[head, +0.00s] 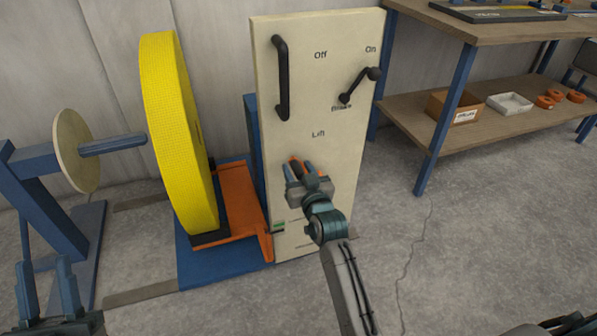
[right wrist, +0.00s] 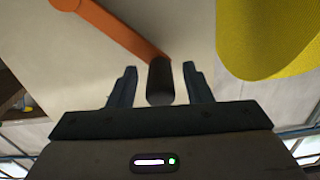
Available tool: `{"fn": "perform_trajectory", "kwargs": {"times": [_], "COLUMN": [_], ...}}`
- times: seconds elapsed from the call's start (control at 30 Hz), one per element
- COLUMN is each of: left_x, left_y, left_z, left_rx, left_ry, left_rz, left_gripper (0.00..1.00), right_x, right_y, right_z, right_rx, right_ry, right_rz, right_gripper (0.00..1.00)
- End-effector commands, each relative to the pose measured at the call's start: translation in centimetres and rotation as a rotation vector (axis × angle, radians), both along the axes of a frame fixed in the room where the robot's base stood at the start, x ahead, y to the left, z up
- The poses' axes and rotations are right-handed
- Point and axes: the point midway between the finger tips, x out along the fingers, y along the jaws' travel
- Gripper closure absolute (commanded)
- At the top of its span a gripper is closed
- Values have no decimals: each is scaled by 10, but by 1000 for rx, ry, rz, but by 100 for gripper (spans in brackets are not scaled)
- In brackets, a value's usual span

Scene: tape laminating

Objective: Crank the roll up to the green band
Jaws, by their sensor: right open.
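The yellow roll (head: 178,130) stands upright on an orange cradle (head: 243,195) over a blue base, left of the cream panel (head: 265,120). The small green band (head: 279,225) is low on the panel's left edge, with an orange piece of the cradle beside and below it. My right gripper (head: 303,170) is in front of the panel below "Lift", largely covering the crank. In the right wrist view, the orange crank arm (right wrist: 120,25) ends in a dark handle (right wrist: 160,82) between my open fingers, with narrow gaps visible. My left gripper (head: 47,285) is open and empty at lower left.
A blue stand with a spindle (head: 112,145) and round disc (head: 75,150) is left of the roll. The panel carries a black bar handle (head: 281,78) and a brake lever (head: 360,85). A workbench (head: 500,30) stands at right.

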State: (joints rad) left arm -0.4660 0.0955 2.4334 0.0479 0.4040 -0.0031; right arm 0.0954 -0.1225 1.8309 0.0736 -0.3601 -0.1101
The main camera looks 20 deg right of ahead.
Motion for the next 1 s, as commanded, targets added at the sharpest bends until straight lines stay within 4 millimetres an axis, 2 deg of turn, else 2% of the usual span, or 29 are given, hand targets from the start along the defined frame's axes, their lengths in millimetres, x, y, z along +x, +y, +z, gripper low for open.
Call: {"fn": "perform_trajectory", "kwargs": {"times": [0.2, 0.43, 0.8, 0.9, 1.0], "left_x": [0, 0, 2, 6, 8], "left_y": [0, 0, 0, 0, 1], "left_z": [0, 0, 0, -11, -15], "left_rx": [0, 0, -1, -6, -7], "left_ry": [-1, 0, 11, 81, 104], "left_rz": [0, 0, -1, 1, 1], "left_gripper": [64, 64, 64, 64, 64], "right_x": [0, 0, 2, 5, 7], "right_y": [0, 0, -1, -2, -3], "right_z": [0, 0, 1, 3, 3], "right_rx": [0, 0, 7, 20, 27], "right_ry": [0, 0, 0, 1, 0], "right_rz": [0, 0, 0, 0, 0], "right_gripper": [55, 100, 100, 100, 100]}}
